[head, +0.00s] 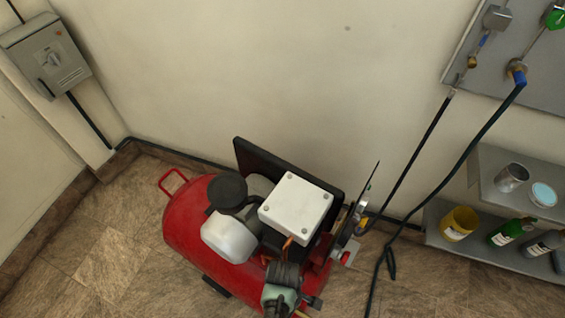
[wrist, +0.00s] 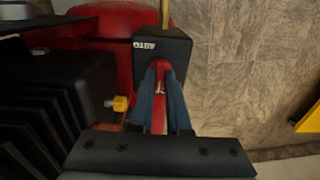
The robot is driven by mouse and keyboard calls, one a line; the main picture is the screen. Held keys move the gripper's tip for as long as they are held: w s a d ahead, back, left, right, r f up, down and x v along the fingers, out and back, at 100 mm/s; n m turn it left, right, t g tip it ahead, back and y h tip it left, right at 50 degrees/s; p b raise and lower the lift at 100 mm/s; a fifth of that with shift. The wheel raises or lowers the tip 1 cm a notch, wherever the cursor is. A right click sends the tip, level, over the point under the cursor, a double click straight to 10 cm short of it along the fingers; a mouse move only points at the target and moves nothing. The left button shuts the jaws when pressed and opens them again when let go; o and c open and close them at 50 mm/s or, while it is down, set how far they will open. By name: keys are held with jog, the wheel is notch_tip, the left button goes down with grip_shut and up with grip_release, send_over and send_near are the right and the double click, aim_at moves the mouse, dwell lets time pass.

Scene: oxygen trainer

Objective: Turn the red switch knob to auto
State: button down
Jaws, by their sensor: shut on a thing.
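The red switch knob (wrist: 160,100) shows in the wrist view as a red strip between the two blue fingers of my gripper (wrist: 163,72). A white label on the box, which appears to read AUTO upside down (wrist: 144,45), lies up and left of the fingertips. The knob's exact pointing is partly hidden.
A yellow fitting (wrist: 121,103) and black fins (wrist: 35,120) lie left of the fingers. Black hoses (head: 403,165) hang right of the compressor. A grey shelf (head: 470,252) holds bottles and cups. A grey switch box (head: 45,55) is on the left wall. Tiled floor is open at left.

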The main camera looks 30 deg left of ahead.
jog(key=shift+m, duration=0.3)
jog(key=m+p, duration=0.1)
jog(key=m, duration=0.2)
jog(key=shift+r+m, duration=0.1)
jog(key=shift+m, duration=0.3)
jog(key=m+p, duration=0.1)
jog(key=m, duration=0.3)
jog(key=shift+m, duration=0.3)
jog(key=m+p, duration=0.1)
jog(key=m, duration=0.3)
jog(key=shift+m, duration=2.4)
jog(key=c, duration=0.9)
grip_release()
